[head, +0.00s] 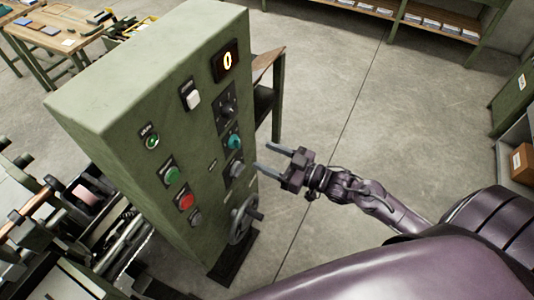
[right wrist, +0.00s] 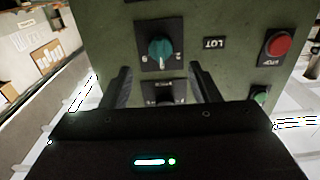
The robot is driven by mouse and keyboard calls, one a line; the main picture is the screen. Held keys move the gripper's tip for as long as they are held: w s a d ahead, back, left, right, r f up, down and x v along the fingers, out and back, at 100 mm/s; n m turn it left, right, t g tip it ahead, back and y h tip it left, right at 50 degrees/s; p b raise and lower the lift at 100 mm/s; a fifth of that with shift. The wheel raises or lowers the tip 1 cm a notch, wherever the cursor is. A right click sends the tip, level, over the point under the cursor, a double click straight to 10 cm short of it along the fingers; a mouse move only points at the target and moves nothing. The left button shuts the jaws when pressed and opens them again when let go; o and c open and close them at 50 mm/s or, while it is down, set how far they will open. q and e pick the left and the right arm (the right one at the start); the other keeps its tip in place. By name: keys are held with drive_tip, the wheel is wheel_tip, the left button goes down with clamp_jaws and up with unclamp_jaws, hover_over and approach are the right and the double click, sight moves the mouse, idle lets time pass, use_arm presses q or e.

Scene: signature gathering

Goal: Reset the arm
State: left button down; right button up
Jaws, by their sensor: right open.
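The green control cabinet (head: 130,90) stands at the left of the head view with its panel of knobs and buttons facing my right arm. My right gripper (head: 262,157) is open and empty, its two fingers pointing at the panel near the teal knob (head: 234,142) and the grey knob (head: 236,168). It appears apart from both. In the right wrist view, the teal knob (right wrist: 160,50) is ahead between the open fingers, and a red button (right wrist: 278,45) is to the right. My left gripper is not in view.
A handwheel (head: 243,220) juts out low on the cabinet. A red button (head: 185,200) and a green button (head: 173,175) sit left on the panel. Machinery (head: 95,225) is left of the cabinet. Open floor (head: 400,120) lies right, with shelves (head: 440,30) behind.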

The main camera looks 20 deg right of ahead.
drive_tip(key=s+d+f+m+g+h+b, duration=0.1)
drive_tip(key=s+d+f+m+h, duration=0.15)
drive_tip(key=f, duration=0.85)
drive_tip(key=s+d+f+m+g+h+b, duration=0.1)
drive_tip(key=s+d+f+g+h, duration=0.15)
drive_tip(key=f, duration=0.85)
drive_tip(key=s+d+f+m+g+h+b, duration=0.1)
drive_tip(key=s+d+f+m+h, duration=0.15)
drive_tip(key=f, duration=0.75)
drive_tip(key=s+a+f+g+h, duration=0.1)
drive_tip(key=s+f+g, duration=0.2)
drive_tip(key=s+f, duration=0.4)
drive_tip(key=s+a+f+g+h+b, duration=0.1)
drive_tip(key=s+a+f+g, duration=0.1)
drive_tip(key=s+f, duration=0.5)
drive_tip(key=s+a+f+g+h+b, duration=0.1)
drive_tip(key=s+f+g, duration=0.2)
drive_tip(key=s+f, duration=0.4)
drive_tip(key=s, duration=0.7)
drive_tip(key=shift+a+n+g, duration=0.25)
drive_tip(key=shift+n+g, duration=0.1)
drive_tip(key=shift+n, duration=0.05)
